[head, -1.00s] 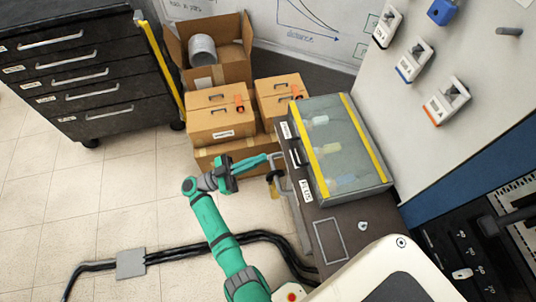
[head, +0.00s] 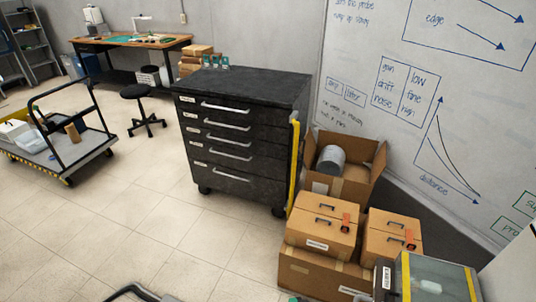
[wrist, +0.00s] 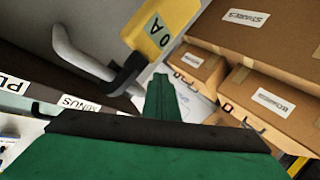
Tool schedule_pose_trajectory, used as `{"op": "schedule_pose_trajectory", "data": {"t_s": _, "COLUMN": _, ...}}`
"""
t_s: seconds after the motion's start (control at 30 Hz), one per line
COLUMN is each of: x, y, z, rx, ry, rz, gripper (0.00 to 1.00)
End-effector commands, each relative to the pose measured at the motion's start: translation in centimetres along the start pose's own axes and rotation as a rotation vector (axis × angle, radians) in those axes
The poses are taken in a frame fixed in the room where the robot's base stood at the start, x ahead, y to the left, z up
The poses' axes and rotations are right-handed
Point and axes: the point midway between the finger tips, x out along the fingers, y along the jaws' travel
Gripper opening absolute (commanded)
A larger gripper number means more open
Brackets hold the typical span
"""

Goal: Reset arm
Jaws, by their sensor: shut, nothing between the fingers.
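My gripper (wrist: 163,90) shows in the wrist view as green fingers pressed together, with nothing between them. A grey curved handle (wrist: 80,60) and a yellow tag (wrist: 162,28) lettered in black are just beyond it, up and to the left. I cannot tell whether the fingers touch them. In the head view the arm is almost wholly below the picture, so its pose does not show there.
Cardboard boxes (head: 320,225) stand at the lower right of the head view, beside the clear-lidded case (head: 440,280). A black drawer cabinet (head: 240,140) stands behind them. A cart (head: 60,150) and a stool (head: 141,93) are at left. The floor between is clear.

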Motion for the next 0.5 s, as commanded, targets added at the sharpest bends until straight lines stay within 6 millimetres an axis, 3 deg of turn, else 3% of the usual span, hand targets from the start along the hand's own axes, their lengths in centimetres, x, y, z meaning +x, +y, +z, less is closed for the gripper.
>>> {"op": "schedule_pose_trajectory", "data": {"t_s": 0.03, "x": -0.2, "y": -0.1, "z": 1.9, "rx": -0.036, "ry": -0.011, "rz": -0.063, "gripper": 0.00}}
{"op": "schedule_pose_trajectory", "data": {"t_s": 0.2, "x": -1.8, "y": -0.4, "z": 7.2, "rx": -0.134, "ry": -0.029, "rz": -0.276, "gripper": 0.00}}
{"op": "schedule_pose_trajectory", "data": {"t_s": 0.37, "x": -4.6, "y": 0.2, "z": 11.3, "rx": -0.199, "ry": -0.021, "rz": -0.476, "gripper": 0.00}}
{"op": "schedule_pose_trajectory", "data": {"t_s": 0.5, "x": -7.9, "y": 1.5, "z": 14.0, "rx": -0.229, "ry": 0.000, "rz": -0.643, "gripper": 0.00}}
